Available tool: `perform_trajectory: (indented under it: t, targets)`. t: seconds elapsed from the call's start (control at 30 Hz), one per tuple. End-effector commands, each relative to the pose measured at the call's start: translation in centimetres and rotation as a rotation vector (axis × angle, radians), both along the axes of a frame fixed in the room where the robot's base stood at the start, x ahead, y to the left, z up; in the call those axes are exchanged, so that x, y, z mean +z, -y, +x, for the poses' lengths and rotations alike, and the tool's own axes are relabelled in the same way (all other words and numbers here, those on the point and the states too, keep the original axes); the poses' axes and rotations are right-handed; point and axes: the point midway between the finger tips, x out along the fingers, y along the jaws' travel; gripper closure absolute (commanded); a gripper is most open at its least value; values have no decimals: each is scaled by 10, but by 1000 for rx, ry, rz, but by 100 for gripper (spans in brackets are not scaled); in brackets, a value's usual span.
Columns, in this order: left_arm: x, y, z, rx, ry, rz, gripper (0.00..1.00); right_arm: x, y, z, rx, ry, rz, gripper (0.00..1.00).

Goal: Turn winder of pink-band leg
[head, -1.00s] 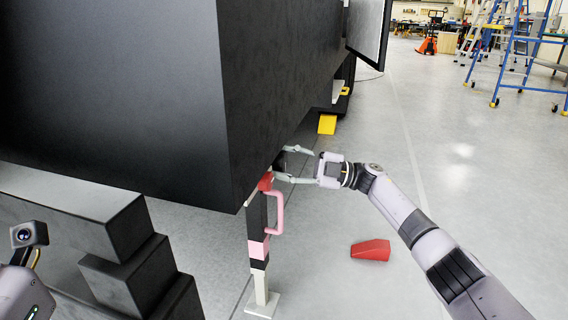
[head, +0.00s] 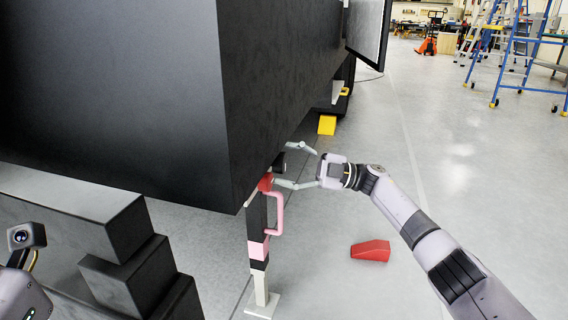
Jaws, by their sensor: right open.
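The pink-band leg (head: 258,249) stands upright under the near corner of the black caravan body, on a pale foot plate. It has a red part at its top and a pink winder handle (head: 278,214) hanging down on its right side. My right gripper (head: 290,164) is open beside the top of the leg, fingers pointing left. Its lower finger is close to the red top; I cannot tell whether they touch. A dark piece shows between the fingers, partly hidden by the body. My left gripper is not in view; only part of my left arm shows at the lower left.
The black caravan body (head: 262,75) overhangs the leg. Black steps (head: 135,275) stand at the lower left. A red wedge (head: 371,250) lies on the floor to the right, and a yellow wedge (head: 327,125) stands farther back. Open floor extends right; blue ladders (head: 515,60) stand far off.

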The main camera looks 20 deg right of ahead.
Motion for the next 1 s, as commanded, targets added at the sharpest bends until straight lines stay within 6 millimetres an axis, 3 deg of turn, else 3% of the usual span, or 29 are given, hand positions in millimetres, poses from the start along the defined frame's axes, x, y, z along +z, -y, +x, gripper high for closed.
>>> perform_trajectory:
  t: [0.5,0.7,1.0]
  targets:
    - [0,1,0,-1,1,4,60,-23,93,-25,-6,0,0,38]
    - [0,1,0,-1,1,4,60,-26,106,-29,-2,-1,0,38]
    - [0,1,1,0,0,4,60,-26,107,-30,-2,-1,0,38]
